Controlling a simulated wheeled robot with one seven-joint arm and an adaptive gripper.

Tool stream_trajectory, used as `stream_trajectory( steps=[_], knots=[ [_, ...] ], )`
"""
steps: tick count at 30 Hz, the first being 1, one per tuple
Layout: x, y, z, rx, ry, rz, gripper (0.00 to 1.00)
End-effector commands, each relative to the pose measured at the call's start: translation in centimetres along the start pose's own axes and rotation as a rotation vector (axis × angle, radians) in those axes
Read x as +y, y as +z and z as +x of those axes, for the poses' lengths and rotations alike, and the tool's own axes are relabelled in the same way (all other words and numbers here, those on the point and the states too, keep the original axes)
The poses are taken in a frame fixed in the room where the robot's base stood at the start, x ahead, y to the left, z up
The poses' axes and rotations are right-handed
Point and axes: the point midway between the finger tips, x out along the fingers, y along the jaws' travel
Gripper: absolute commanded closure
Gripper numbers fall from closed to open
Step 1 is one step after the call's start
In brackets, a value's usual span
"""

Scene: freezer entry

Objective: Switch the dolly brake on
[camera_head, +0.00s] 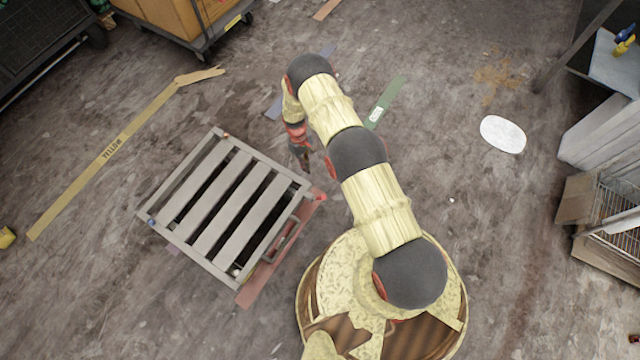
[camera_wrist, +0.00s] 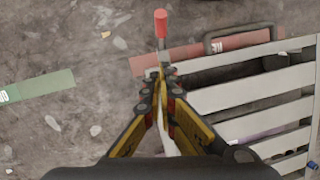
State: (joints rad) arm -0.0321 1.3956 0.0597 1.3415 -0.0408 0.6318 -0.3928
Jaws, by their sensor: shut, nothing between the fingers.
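The dolly (camera_head: 228,206) is a low grey slatted platform left of centre in the head view. It fills the right side of the wrist view (camera_wrist: 250,98). A short red-tipped lever, which looks like the brake (camera_wrist: 161,24), stands by the dolly's corner in the wrist view. Its red tip also shows at that corner in the head view (camera_head: 319,195). My gripper (camera_head: 307,168) points down just above the same corner. In the wrist view, my gripper (camera_wrist: 160,76) has its fingertips together, empty, close to the lever's base. I cannot tell whether they touch it.
A dark handle (camera_head: 286,238) sits at the dolly's near side, over a red floor strip (camera_head: 250,291). A green strip (camera_head: 387,102) and a yellow strip (camera_head: 112,146) mark the floor. A loaded cart (camera_head: 185,20) is at the top left. Shelving (camera_head: 605,215) is at right. Open floor lies between.

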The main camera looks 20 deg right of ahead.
Motion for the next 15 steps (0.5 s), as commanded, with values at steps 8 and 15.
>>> stream_trajectory(
  steps=[8, 15],
  knots=[
    [0.1, -0.1, -0.1, 0.002, 0.001, -0.011, 1.0],
    [0.0, 0.0, 1.0, 0.0, 0.0, -0.01, 1.0]
  ],
)
